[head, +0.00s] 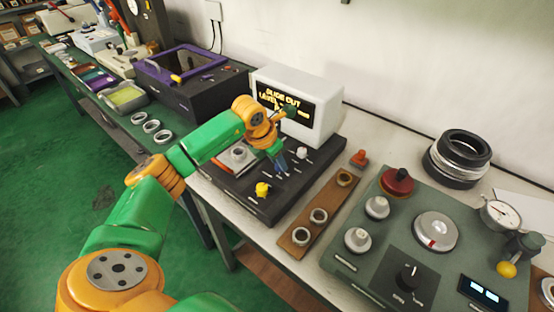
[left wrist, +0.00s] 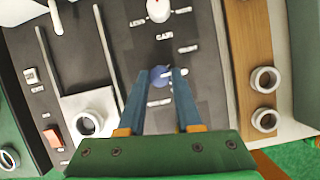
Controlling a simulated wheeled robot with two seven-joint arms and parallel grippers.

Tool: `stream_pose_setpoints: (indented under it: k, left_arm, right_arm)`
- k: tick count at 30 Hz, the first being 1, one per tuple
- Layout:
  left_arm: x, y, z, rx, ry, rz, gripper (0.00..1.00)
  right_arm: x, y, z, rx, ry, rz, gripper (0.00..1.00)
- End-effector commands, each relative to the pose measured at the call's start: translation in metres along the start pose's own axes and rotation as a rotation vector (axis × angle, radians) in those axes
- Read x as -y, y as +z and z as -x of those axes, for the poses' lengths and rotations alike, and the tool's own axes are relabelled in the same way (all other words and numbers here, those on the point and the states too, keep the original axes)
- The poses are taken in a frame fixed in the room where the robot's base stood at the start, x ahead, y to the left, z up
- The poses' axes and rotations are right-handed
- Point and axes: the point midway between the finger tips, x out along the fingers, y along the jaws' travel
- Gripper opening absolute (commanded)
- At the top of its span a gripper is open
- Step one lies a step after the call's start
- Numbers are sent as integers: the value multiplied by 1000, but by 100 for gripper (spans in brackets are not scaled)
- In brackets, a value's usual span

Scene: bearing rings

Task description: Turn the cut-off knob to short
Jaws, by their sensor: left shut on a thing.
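A black console (head: 228,182) with a lit screen box (head: 322,116) stands mid-bench. My left gripper (head: 281,172) reaches down onto its panel. My right gripper is not in view.
A yellow knob (head: 262,189) stands near the console's front edge. A wooden strip with rings (head: 319,215) lies right of the console. Farther right is a green panel (head: 385,217) with several knobs and a gauge. A purple-rimmed black box (head: 190,85) is left.

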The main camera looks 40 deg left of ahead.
Motion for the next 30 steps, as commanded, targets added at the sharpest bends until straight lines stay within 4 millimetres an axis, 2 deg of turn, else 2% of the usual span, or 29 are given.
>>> stream_pose_setpoints:
  k: [18,30]
  left_arm:
    - [3,3,0,-12,186,449,0]
    - [4,4,0,-17,245,590,0]
  right_arm:
    - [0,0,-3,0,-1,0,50]
    - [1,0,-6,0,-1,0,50]
